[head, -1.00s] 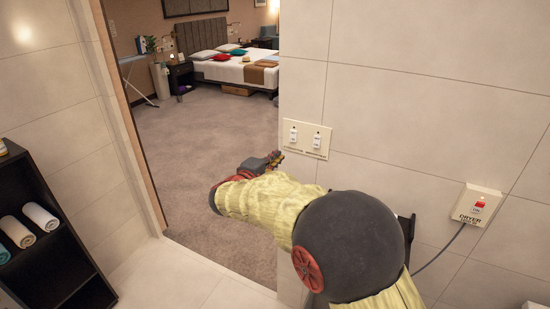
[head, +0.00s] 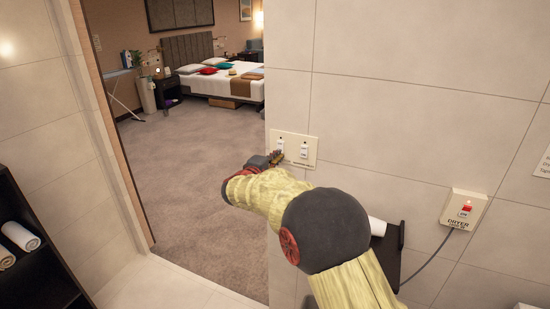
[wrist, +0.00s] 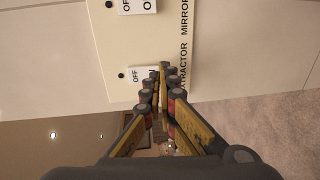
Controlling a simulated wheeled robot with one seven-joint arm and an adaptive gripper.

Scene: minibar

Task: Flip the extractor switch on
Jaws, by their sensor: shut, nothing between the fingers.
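A cream switch plate (head: 311,146) with two white rocker switches is on the tiled wall. The left one is the extractor switch (head: 280,145); the right one is the mirror switch (head: 304,150). In the wrist view the plate appears turned sideways, and the extractor switch (wrist: 138,75) shows OFF at its near end, with its other end hidden behind my fingers. My gripper (head: 277,157) is shut and empty. Its fingertips (wrist: 163,68) are at the lower part of the extractor switch; I cannot tell whether they touch it.
A dryer socket box (head: 464,209) with a red switch and cable is on the wall to the right. A dark bracket with a white roll (head: 377,226) is behind my arm. A doorway at left opens to a bedroom. A dark towel shelf (head: 40,250) stands at far left.

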